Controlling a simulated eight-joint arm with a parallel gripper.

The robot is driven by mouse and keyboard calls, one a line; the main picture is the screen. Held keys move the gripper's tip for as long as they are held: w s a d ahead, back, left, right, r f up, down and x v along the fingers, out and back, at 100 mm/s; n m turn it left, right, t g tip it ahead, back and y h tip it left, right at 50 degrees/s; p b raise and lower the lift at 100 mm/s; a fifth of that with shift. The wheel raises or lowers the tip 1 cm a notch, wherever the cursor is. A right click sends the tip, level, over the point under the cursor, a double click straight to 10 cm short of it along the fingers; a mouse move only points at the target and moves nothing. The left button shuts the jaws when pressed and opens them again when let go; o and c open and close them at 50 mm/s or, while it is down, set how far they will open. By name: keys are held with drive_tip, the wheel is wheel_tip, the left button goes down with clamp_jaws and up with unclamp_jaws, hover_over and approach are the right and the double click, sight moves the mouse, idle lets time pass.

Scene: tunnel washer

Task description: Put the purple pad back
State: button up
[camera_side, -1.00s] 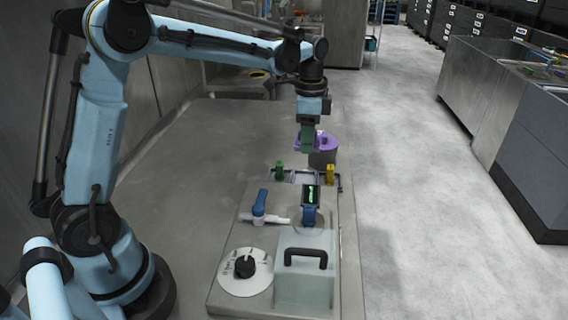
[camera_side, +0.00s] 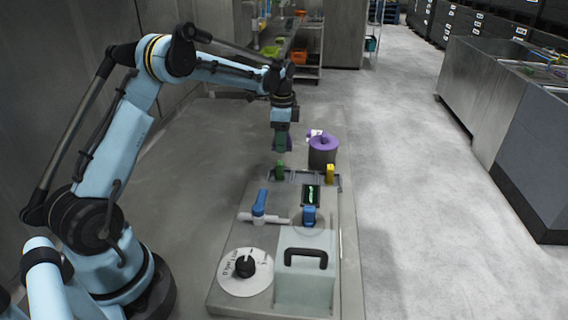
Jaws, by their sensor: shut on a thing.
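My gripper (camera_side: 282,148) is shut on the purple pad (camera_side: 289,145), of which only a small dark purple part shows beside the green fingers. The gripper points down and hangs above the far end of the grey bench. A dark pot (camera_side: 322,158) with a purple lid (camera_side: 324,143) stands just right of the gripper, apart from it. A rack (camera_side: 300,175) with a green block (camera_side: 279,170) and a yellow block (camera_side: 330,173) lies in front, nearer the camera. The exact pose of the pad is hidden.
A small white and purple item (camera_side: 314,134) sits behind the pot. Nearer are a blue-handled valve (camera_side: 260,208), a small screen (camera_side: 311,194), a white dial (camera_side: 244,271) and a clear cover (camera_side: 305,285) with a black handle. Floor to the right is free.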

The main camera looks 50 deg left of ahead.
drive_tip(key=shift+f, duration=1.9)
drive_tip(key=shift+f, duration=0.1)
drive_tip(key=o, duration=1)
